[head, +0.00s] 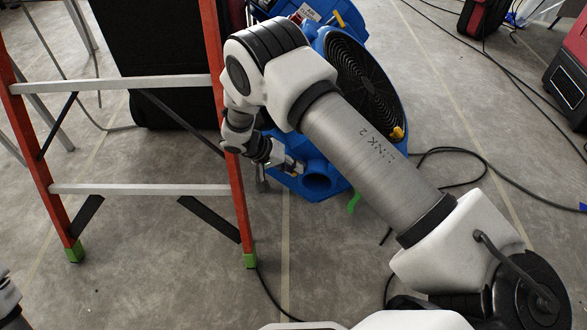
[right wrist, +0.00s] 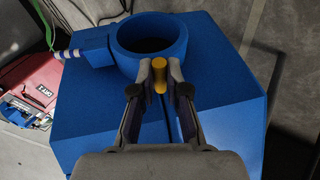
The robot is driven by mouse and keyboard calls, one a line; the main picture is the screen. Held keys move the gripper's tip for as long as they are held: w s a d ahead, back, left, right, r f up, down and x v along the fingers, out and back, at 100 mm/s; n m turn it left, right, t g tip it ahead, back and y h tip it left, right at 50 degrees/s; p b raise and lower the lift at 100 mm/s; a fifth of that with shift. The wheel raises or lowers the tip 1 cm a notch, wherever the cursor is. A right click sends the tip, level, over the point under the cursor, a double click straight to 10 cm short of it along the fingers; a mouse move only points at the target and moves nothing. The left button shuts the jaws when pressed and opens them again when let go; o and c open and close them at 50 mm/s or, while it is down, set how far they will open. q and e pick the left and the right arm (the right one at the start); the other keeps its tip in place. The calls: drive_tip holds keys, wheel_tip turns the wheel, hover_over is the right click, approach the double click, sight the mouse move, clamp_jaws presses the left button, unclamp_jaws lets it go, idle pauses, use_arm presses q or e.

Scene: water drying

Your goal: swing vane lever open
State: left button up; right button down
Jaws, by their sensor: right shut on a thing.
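The blue blower (head: 310,150) stands on the floor in the middle of the head view, with a round black grille (head: 362,75) and a round outlet (head: 320,182) low at its front. In the right wrist view the blue housing (right wrist: 225,95) shows a round collar (right wrist: 178,35). The yellow vane lever (right wrist: 159,66) stands at the collar's near edge. My right gripper (right wrist: 160,78) is shut on the lever, one finger on each side. In the head view my right gripper (head: 289,165) is small beside the blower, and the lever there is hidden or too small to tell.
A ladder with orange rails (head: 212,60) stands close left of my right wrist. A black case (head: 155,60) is behind it. Black cables (head: 470,160) lie on the floor at right. Red equipment (head: 570,75) stands at the right edge. Open floor (head: 140,280) lies in front.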

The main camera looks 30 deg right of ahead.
idle(0.4)
drive_tip(key=c, duration=1.2)
unclamp_jaws()
drive_tip(key=v, duration=1.2)
drive_tip(key=shift+a, duration=0.1)
drive_tip(key=shift+f, duration=0.15)
